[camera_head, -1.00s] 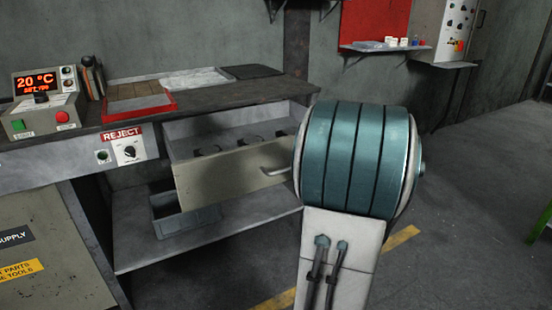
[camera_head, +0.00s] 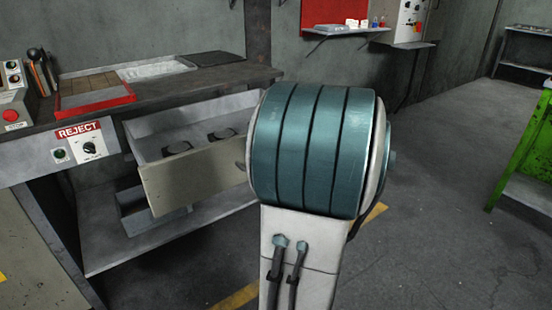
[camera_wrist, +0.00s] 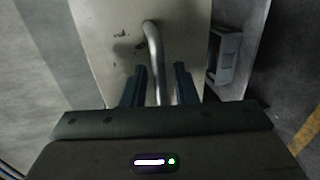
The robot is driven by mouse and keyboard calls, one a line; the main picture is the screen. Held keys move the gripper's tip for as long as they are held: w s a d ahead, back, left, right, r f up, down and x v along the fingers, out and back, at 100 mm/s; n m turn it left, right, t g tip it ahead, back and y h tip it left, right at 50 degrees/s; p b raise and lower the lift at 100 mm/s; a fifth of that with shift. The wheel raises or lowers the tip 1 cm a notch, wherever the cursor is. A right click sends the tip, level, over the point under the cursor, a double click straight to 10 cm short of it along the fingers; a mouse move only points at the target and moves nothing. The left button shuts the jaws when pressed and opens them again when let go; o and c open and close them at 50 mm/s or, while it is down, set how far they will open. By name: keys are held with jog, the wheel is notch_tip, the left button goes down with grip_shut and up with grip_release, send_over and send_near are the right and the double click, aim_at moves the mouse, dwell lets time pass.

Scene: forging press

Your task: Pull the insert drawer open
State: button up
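The insert drawer (camera_head: 190,180) is a pale, worn metal drawer under the workbench. It stands well out from the bench, with dark round inserts (camera_head: 178,147) inside. In the wrist view, its bent metal handle (camera_wrist: 154,48) stands out from the drawer front (camera_wrist: 105,40). My gripper (camera_wrist: 160,75) has its two dark fingers on either side of the handle, with a visible gap on each side, so it looks open. In the head view my arm hides the gripper and most of the handle.
The workbench (camera_head: 220,78) carries a red-framed tray (camera_head: 95,97). A REJECT panel (camera_head: 80,140) is left of the drawer. A grey bin (camera_head: 135,222) sits on the lower shelf. A green-framed table (camera_head: 525,150) stands at the right, with open floor before it.

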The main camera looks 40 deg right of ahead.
jog(key=p+v, duration=0.3)
jog(key=v, duration=1)
jog(key=shift+s, duration=0.4)
jog(key=shift+a, duration=0.1)
